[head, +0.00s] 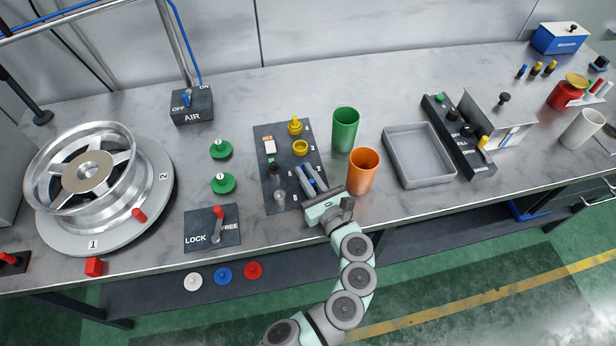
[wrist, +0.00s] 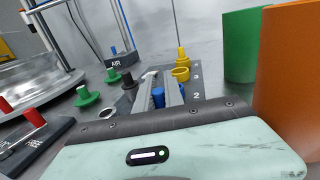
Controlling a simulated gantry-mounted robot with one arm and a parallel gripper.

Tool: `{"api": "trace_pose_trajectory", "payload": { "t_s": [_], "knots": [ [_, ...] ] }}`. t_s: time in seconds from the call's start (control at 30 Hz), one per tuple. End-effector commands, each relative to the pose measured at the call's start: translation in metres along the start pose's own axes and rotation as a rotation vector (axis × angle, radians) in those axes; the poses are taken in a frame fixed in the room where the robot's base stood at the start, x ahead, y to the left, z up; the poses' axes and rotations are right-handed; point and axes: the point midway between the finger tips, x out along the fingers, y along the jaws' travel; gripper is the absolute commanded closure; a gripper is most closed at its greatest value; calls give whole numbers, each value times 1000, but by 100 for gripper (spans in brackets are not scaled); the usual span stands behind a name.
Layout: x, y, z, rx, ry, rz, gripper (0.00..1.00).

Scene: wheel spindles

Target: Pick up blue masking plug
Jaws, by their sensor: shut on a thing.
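The blue masking plug (head: 313,169) is between my gripper's fingers, over the right side of the dark numbered board (head: 264,160). It also shows as blue between the fingers in the wrist view (wrist: 158,98). My gripper (head: 307,174) is shut on it, and the fingers hide part of it. I cannot tell whether the plug is clear of the board. In the wrist view my gripper (wrist: 160,82) reaches toward the board, with another patch of blue just right of the right finger.
The board also holds a yellow plug (head: 295,126), a yellow ring (head: 300,148) and dark and grey pieces. Green (head: 345,130) and orange (head: 362,172) cups stand close right of my gripper. A grey tray (head: 418,157) lies beyond them. The wheel (head: 88,172) is far left.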

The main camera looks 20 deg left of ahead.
Motion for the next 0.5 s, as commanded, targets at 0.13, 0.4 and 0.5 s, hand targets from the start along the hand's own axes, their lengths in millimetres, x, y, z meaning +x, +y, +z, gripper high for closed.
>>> {"api": "trace_pose_trajectory", "payload": {
  "t_s": [0.13, 0.4, 0.5],
  "knots": [
    [0, 0, 19, -2, -4, 0, 100],
    [0, -1, 86, -4, -6, -3, 100],
    [0, 1, 116, -3, -5, 1, 100]
  ]
}}
